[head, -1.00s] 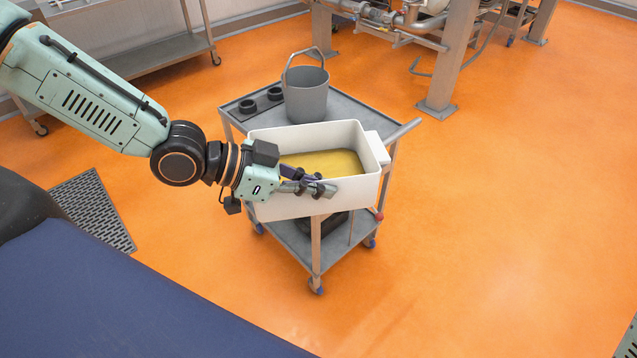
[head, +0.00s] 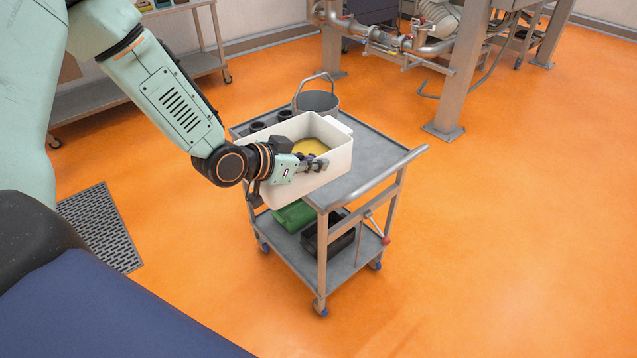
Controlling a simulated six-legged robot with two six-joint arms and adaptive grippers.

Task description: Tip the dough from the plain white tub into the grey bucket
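The plain white tub (head: 332,184) is at the left side of the trolley top, partly out past its edge, with a lug at its far right corner. Yellow dough (head: 312,147) shows inside it, towards the far right end. My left gripper (head: 318,165) is at the tub's near wall, its dark fingers closed at the rim; part of the grip is hidden. The grey bucket (head: 318,101) stands upright behind the tub, handle raised; its lower part is hidden by the tub. I cannot see into it well. My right gripper is not in view.
The trolley (head: 385,155) has a push handle at its right and free top on that side. Dark round holders (head: 257,127) are left of the bucket. A green item (head: 294,215) and a black item (head: 328,238) lie on the lower shelf. Orange floor is clear at right.

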